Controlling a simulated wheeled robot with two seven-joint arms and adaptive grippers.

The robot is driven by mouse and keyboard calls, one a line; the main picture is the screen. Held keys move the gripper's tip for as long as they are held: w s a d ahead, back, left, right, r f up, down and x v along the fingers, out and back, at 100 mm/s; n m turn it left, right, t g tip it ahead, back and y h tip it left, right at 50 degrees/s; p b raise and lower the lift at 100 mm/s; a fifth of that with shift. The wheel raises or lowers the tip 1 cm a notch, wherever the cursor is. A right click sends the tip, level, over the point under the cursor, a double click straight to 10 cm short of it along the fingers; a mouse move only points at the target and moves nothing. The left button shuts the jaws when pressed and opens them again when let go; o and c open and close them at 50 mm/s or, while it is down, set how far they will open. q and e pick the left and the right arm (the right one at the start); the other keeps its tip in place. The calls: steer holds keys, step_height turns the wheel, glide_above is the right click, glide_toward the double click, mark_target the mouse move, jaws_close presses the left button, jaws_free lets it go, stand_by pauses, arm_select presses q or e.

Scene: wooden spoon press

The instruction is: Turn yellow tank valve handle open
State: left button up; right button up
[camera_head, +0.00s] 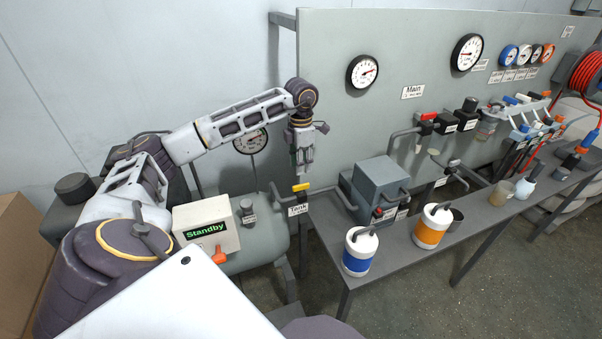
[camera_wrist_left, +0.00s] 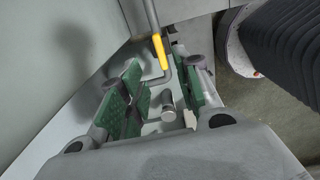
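The yellow valve handle (camera_head: 300,187) sits on the tank pipe just above a white "Tank" label (camera_head: 298,210). My left gripper (camera_head: 303,170) points down directly above the handle in the head view. In the left wrist view the yellow handle (camera_wrist_left: 160,52) shows beyond the fingers on a grey bent pipe, near the middle top. The left gripper's green finger pads (camera_wrist_left: 160,95) stand apart with nothing gripped between them. Whether a fingertip touches the handle cannot be told. My right gripper is out of view.
A control box (camera_head: 206,225) reading "Standby" sits on the grey tank (camera_head: 262,247), left of the valve. A grey gauge panel (camera_head: 335,115) rises behind. A bench (camera_head: 400,262) with blue and orange canisters stands to the right.

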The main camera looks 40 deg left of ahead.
arm_select(q)
steer(key=shift+r, duration=1.65)
